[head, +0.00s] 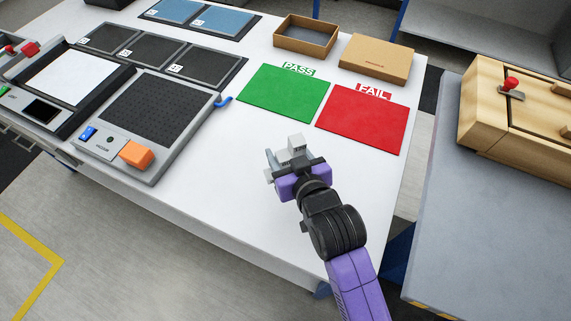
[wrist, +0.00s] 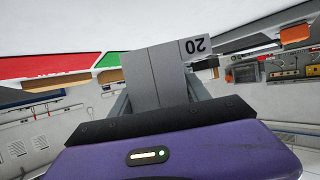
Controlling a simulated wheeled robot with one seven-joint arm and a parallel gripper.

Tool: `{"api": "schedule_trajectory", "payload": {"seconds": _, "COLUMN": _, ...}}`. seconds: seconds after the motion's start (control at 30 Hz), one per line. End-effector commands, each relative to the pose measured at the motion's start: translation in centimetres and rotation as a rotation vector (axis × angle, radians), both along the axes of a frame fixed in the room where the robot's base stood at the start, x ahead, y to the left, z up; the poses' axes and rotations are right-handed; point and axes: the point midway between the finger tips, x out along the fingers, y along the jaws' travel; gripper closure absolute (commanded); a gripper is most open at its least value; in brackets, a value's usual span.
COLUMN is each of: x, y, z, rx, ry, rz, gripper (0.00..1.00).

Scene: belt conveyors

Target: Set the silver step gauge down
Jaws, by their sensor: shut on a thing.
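The silver step gauge (wrist: 155,75) is a grey stepped metal block with "20" on one face in the wrist view. In the head view the gauge (head: 297,144) shows as a small light block at the fingertips. My gripper (head: 285,160) is shut on it and holds it over the white table, near the front edge. The height above the table is hard to tell. The green PASS mat (head: 283,93) lies beyond my gripper, up in the picture. The red FAIL mat (head: 361,119) lies to its right. Both mats look empty.
A vacuum plate fixture (head: 165,110) with an orange block (head: 136,154) stands at the left. An open cardboard box (head: 306,36) and a closed one (head: 376,59) stand at the back. A wooden box (head: 500,110) sits on the grey bench at right. White table around my gripper is clear.

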Motion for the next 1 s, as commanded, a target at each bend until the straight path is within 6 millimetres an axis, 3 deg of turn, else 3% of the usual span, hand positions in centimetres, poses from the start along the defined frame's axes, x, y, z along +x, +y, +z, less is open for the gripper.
{"api": "schedule_trajectory", "payload": {"seconds": 0.5, "x": 0.0, "y": 0.0, "z": -5.7, "rx": 0.001, "ry": -0.002, "rz": 0.000, "gripper": 1.00}}
{"api": "schedule_trajectory", "payload": {"seconds": 0.93, "x": 0.1, "y": 0.0, "z": -6.3, "rx": 0.002, "ry": -0.004, "rz": 0.000, "gripper": 1.00}}
{"api": "schedule_trajectory", "payload": {"seconds": 0.97, "x": 0.0, "y": 0.0, "z": -6.4, "rx": 0.001, "ry": -0.002, "rz": 0.000, "gripper": 0.44}}
{"api": "schedule_trajectory", "payload": {"seconds": 1.0, "x": 0.0, "y": 0.0, "z": -6.3, "rx": 0.001, "ry": -0.002, "rz": 0.000, "gripper": 0.36}}
